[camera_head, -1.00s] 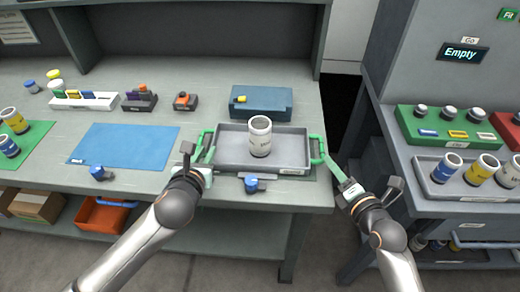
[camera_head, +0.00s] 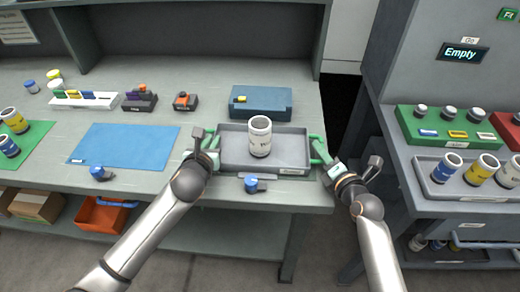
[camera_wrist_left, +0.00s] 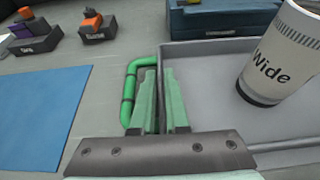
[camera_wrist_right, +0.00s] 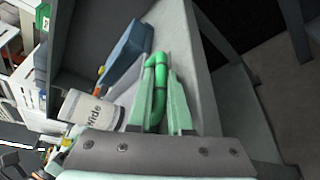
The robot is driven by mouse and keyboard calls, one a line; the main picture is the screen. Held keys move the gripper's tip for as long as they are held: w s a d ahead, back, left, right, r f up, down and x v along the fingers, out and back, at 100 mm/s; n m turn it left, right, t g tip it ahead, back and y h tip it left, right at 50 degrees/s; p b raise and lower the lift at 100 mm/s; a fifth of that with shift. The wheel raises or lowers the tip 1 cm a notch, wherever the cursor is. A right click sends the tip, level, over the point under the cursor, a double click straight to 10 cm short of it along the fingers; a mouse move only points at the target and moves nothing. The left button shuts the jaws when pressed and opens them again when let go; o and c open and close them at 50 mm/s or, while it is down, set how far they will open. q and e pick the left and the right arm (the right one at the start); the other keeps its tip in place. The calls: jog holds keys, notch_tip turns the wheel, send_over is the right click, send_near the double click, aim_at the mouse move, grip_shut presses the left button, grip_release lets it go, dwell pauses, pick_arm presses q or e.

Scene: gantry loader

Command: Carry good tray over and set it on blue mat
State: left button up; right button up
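The grey tray (camera_head: 285,168) with green end handles sits on the bench, carrying a white jar (camera_head: 260,137) labelled "Wide". The blue mat (camera_head: 125,146) lies flat and bare of jars, left of the tray. My left gripper (camera_wrist_left: 164,95) is at the tray's left handle (camera_wrist_left: 129,92). Its fingers have a narrow gap, and the handle's outer bar shows left of them. My right gripper (camera_wrist_right: 168,95) is at the right handle (camera_wrist_right: 160,85), whose bar shows between its fingers. Whether they press on it I cannot tell.
A blue clamp-like piece (camera_head: 252,184) sits at the bench edge before the tray; another (camera_head: 100,173) is by the mat. A blue box (camera_head: 262,101) stands behind the tray. A green mat with jars (camera_head: 36,137) is far left. A loaded rack (camera_head: 440,198) stands right.

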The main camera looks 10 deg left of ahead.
pick_arm(q)
grip_shut()
pick_arm(e)
grip_shut()
dwell(0.8)
